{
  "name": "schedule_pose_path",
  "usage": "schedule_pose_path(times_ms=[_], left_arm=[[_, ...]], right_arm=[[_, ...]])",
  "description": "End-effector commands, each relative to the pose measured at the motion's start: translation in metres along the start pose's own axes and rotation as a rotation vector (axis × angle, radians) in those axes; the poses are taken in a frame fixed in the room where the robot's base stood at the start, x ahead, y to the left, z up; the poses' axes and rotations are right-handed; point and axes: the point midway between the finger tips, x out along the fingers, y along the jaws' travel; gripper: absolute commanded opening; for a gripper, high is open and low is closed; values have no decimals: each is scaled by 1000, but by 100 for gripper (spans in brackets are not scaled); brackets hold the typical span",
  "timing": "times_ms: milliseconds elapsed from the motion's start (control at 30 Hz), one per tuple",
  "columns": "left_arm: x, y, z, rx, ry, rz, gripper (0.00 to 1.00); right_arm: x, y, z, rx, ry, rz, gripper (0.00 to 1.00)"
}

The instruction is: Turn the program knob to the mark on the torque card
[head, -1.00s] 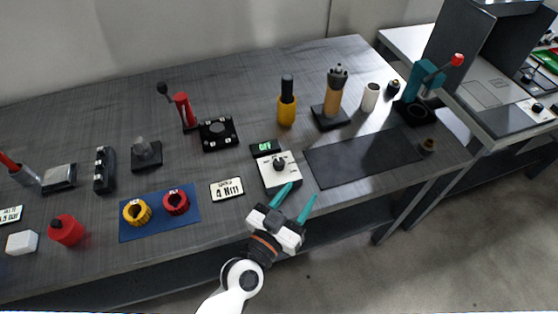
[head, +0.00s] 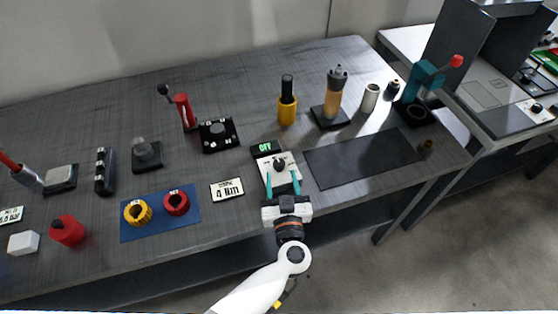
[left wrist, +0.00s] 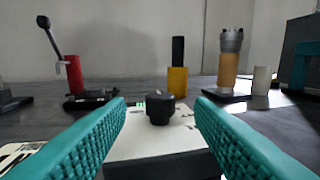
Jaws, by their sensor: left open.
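The program knob (head: 280,163) is black and sits on top of a white box (head: 270,179) near the table's front edge. A small display (head: 266,148) with green lettering stands behind the box. The torque card (head: 227,189) reads 4 Nm and lies left of the box. My left gripper (head: 283,188) is open, its teal fingers pointing at the knob from the front. In the left wrist view the knob (left wrist: 160,108) stands between and beyond the two fingertips, apart from both. My right gripper is not in view.
A dark mat (head: 365,158) lies right of the box. A yellow-handled tool (head: 287,102) and an orange bottle on a base (head: 334,98) stand behind.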

Motion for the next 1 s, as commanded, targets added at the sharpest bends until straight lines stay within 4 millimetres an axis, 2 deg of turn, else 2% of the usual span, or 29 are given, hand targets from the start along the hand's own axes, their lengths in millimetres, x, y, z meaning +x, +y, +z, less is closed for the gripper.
schedule_pose_path(times_ms=[100, 300, 500, 700, 733, 1000], left_arm=[[25, 0, 1, 2, -4, 0, 48], [51, 0, 0, 1, -2, -1, 48], [59, 0, 0, -1, 0, -1, 48], [59, 0, 0, -1, 0, -1, 48], [59, 0, 0, -1, 0, -1, 47], [59, 0, 0, -1, 0, -1, 5]], right_arm=[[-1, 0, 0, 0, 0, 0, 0], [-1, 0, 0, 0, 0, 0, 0], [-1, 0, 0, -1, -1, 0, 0], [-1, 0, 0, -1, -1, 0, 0], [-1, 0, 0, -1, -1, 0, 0], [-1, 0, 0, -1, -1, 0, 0]])
